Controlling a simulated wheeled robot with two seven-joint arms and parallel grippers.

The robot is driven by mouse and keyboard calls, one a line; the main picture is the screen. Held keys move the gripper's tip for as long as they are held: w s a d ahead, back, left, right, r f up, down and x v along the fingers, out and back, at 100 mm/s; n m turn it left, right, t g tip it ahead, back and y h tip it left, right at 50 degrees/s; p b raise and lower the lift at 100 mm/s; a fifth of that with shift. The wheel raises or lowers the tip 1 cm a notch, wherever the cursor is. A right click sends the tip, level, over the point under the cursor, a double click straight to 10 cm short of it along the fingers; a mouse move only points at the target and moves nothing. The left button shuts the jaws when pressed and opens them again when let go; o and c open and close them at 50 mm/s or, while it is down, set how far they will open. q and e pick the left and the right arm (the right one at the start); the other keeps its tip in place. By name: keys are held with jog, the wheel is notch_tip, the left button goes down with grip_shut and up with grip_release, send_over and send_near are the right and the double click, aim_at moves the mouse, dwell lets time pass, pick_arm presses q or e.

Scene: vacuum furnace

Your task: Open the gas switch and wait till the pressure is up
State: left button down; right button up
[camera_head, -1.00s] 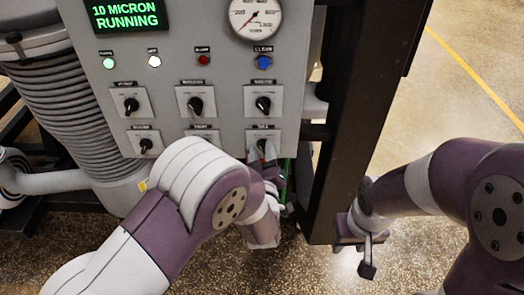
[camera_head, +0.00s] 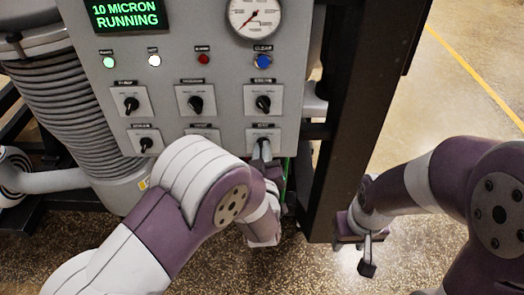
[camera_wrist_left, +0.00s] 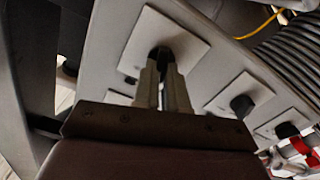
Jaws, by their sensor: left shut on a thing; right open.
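The grey control panel (camera_head: 225,65) carries rows of black rotary switches on white plates. My left gripper (camera_head: 263,152) is at the lower right switch plate (camera_head: 263,137), reaching up from below. In the left wrist view its two fingers (camera_wrist_left: 163,80) are shut on a black switch knob (camera_wrist_left: 160,54) at the middle of a white plate (camera_wrist_left: 140,35). The fingers hide most of the knob. The label is too small to read surely. The pressure gauge (camera_head: 255,16) has a red needle pointing lower left. My right gripper (camera_head: 366,250) is open and empty, low at the right.
A green display (camera_head: 126,15) reads "10 MICRON RUNNING". Green (camera_head: 109,62), white, red and blue (camera_head: 263,62) round lights or buttons sit above the switches. A dark upright post (camera_head: 350,110) stands between my arms. Floor right of it is open.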

pick_arm(q)
jog(key=shift+d+m+p, duration=0.2)
jog(key=shift+m+p, duration=1)
jog(key=shift+m, duration=3.7)
jog(key=c, duration=1.2)
grip_release()
jog(key=s+b, duration=0.1)
jog(key=s, duration=1.1)
jog(key=shift+s+b, duration=0.35)
jog(key=shift+b, duration=0.05)
jog(key=shift+f, duration=0.1)
